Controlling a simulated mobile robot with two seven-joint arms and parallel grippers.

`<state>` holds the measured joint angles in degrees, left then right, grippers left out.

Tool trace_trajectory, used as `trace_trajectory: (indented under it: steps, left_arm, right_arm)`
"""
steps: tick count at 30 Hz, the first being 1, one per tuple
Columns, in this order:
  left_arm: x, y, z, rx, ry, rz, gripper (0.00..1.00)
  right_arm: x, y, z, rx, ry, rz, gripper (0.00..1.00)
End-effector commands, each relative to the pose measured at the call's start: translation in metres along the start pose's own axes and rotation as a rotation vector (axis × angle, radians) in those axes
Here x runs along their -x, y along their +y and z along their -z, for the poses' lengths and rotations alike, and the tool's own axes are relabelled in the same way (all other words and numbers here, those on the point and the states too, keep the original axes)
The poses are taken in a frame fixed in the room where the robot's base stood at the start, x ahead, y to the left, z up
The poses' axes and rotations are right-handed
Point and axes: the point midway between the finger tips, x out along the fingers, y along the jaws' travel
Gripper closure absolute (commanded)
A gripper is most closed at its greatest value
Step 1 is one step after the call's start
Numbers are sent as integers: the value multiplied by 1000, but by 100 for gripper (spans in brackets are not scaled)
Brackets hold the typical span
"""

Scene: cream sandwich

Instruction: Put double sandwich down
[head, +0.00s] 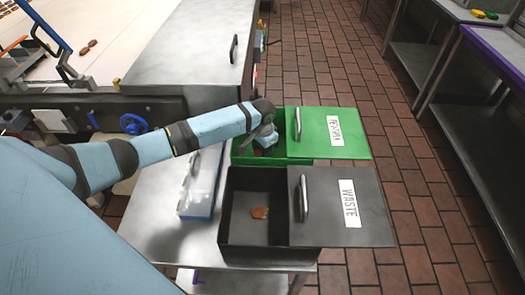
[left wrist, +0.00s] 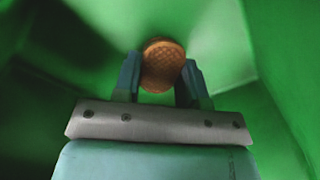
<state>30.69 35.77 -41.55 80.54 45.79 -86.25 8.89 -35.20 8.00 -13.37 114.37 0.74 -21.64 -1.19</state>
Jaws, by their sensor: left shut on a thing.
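My left gripper (head: 266,147) reaches down into the open half of the green bin (head: 330,146). In the left wrist view my left gripper (left wrist: 160,74) is shut on a round, brown, waffle-patterned sandwich (left wrist: 162,62), held between its two fingertips. Green bin walls surround it in that view. Only the round face of the sandwich shows, so I cannot tell how many layers it has or whether it touches the bin floor. In the head view the sandwich is hidden by the gripper and the bin. My right gripper is not in view.
A black bin (head: 268,257) marked WASTE stands in front of the green one, with an orange-brown piece (head: 260,213) inside. A white-and-blue box (head: 199,188) lies left of the bins on the metal table (head: 150,222). Brick floor and metal shelving (head: 480,140) are at right.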

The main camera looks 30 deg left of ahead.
Motion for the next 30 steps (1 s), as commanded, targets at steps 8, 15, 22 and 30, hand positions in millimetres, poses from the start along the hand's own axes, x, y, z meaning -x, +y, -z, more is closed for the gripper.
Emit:
trace_trajectory:
  steps: [8,15,22,30]
  left_arm:
    - [-8,0,0,-1,1,0,84]
    - [-11,0,0,0,1,0,41]
    - [-11,0,0,0,1,0,36]
    - [12,-1,1,0,4,0,36]
  right_arm:
    - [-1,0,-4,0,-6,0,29]
    - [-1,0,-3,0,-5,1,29]
    - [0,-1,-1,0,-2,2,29]
    - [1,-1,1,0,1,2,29]
